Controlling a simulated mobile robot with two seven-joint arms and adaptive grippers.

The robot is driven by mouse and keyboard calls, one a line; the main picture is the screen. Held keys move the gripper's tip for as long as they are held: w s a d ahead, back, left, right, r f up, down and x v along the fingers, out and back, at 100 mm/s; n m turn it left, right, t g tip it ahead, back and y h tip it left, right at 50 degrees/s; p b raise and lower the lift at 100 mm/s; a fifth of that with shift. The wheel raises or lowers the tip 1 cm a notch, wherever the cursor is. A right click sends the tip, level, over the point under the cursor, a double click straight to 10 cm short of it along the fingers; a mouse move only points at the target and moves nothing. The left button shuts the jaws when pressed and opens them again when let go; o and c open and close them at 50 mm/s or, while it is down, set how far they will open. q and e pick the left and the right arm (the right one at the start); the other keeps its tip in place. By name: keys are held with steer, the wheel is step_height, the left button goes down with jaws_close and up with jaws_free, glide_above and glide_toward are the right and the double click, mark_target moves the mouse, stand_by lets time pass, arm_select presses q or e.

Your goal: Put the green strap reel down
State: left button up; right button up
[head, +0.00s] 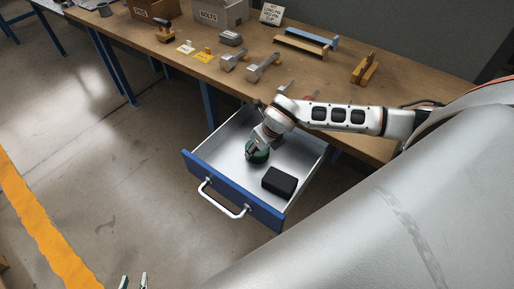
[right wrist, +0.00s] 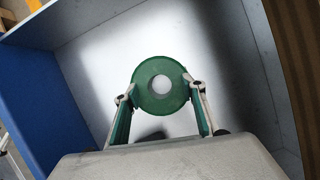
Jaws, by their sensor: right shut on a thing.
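The green strap reel (head: 257,154) is a round green ring inside the open drawer (head: 231,190), near its middle. My right gripper (head: 256,147) reaches down into the drawer and is shut on the reel. In the right wrist view the reel (right wrist: 161,86) sits between the two fingers (right wrist: 162,108), with the pale drawer floor showing through its hole. I cannot tell whether the reel touches the drawer floor. My left gripper (head: 134,282) shows only as two fingertips at the bottom edge. They stand apart with nothing between them.
A black box-like thing (head: 280,182) lies in the drawer, right of the reel. The drawer has a blue front with a white handle (head: 223,199). The workbench (head: 215,70) behind holds metal parts, yellow and white labels, a blue-and-wood rack (head: 305,45) and bins. Open floor lies left.

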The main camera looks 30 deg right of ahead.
steer(key=shift+f, duration=0.15)
steer(key=o, duration=1.2)
steer(key=shift+o, duration=0.2)
steer(key=shift+s+r, duration=0.1)
steer(key=shift+r, duration=0.55)
steer(key=v, duration=1.1)
steer(key=shift+d, duration=0.1)
